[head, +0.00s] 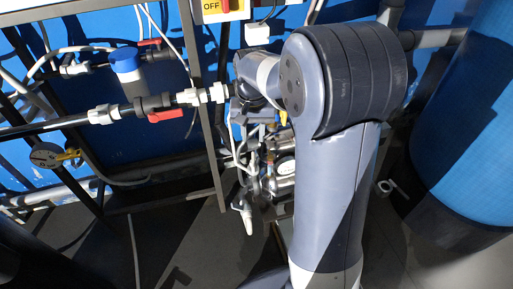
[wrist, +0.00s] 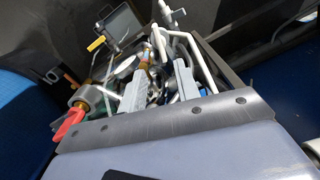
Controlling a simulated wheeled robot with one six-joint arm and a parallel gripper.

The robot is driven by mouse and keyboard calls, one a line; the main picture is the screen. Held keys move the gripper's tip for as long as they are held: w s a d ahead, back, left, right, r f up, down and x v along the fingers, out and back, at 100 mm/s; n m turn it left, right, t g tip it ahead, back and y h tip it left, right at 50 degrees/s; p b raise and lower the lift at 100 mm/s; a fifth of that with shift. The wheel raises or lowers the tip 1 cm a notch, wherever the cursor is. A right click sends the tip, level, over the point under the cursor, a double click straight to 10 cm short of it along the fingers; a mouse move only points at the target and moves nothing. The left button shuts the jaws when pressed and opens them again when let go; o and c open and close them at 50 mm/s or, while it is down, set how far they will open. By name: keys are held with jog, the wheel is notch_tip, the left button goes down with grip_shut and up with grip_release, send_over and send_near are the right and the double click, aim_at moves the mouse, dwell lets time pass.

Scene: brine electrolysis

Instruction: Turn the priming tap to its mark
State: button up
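My gripper (wrist: 160,70) is open in the wrist view, with its two grey fingers apart. Pipes and metal fittings lie beyond and between the fingertips; I cannot tell whether a finger touches any. A yellow lever (wrist: 97,43) shows ahead and to the left, and a red handle (wrist: 70,123) lies left of the left finger. In the head view my gripper (head: 247,140) points down beside the metal pump (head: 285,168), partly hidden by my arm. A small yellow part (head: 284,118) shows close by. No mark is legible, and I cannot tell which handle is the priming tap.
Red-handled valves (head: 165,114) and a blue-capped fitting (head: 127,66) sit on pipes at the left. A dial with a yellow pointer-like part (head: 69,155) is lower left. A large blue tank (head: 470,130) stands at the right. Open floor (head: 170,240) lies below the frame.

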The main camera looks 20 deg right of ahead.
aim_at(253, 159)
notch_tip(253, 159, down, 10)
jog(key=shift+s+f+b, duration=0.1)
jog(key=shift+b, duration=1.05)
jog(key=shift+c, duration=0.3)
grip_shut()
